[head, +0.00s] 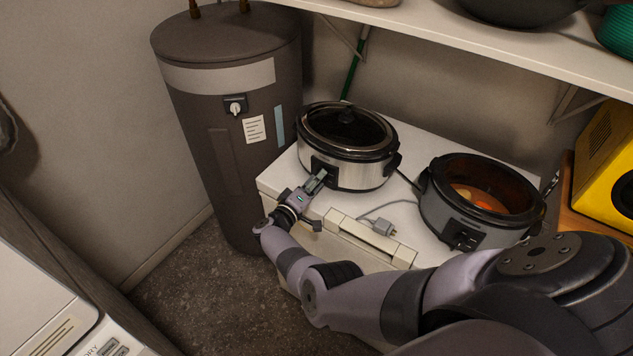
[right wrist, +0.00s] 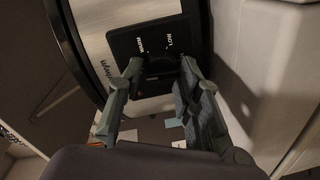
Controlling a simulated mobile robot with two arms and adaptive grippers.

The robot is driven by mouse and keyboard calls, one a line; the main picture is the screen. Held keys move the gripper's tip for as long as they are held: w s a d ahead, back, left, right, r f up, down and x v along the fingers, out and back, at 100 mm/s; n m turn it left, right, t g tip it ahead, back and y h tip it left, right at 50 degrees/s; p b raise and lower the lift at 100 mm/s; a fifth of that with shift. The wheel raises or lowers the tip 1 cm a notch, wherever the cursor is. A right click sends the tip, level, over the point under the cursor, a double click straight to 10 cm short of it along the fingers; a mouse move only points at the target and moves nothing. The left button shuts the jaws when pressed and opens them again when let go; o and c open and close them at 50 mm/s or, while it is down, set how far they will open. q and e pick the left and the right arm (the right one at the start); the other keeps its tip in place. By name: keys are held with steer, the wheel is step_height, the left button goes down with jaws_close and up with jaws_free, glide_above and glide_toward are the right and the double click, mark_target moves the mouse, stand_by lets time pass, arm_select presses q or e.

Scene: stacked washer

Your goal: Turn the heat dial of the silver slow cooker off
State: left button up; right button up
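The silver slow cooker (head: 365,174) stands on the white chest top in the head view, with a glass lid (head: 345,125) on it. Its black control panel (head: 325,169) faces the front left, partly hidden by my right gripper (head: 317,184). In the right wrist view the panel (right wrist: 143,44) shows the words WARM and LOW. The dark heat dial (right wrist: 160,66) lies between the two fingertips of my right gripper (right wrist: 161,68). The fingers are apart, one on each side of the dial; contact is hard to tell. The dial's pointer is not readable. My left gripper is not in view.
A second, darker slow cooker (head: 462,215) with food in it stands to the right. A grey plug (head: 385,227) and cord lie between them. A brown water heater (head: 225,120) stands at the left. A white shelf (head: 480,45) overhangs the back.

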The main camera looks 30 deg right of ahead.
steer(key=o, duration=0.3)
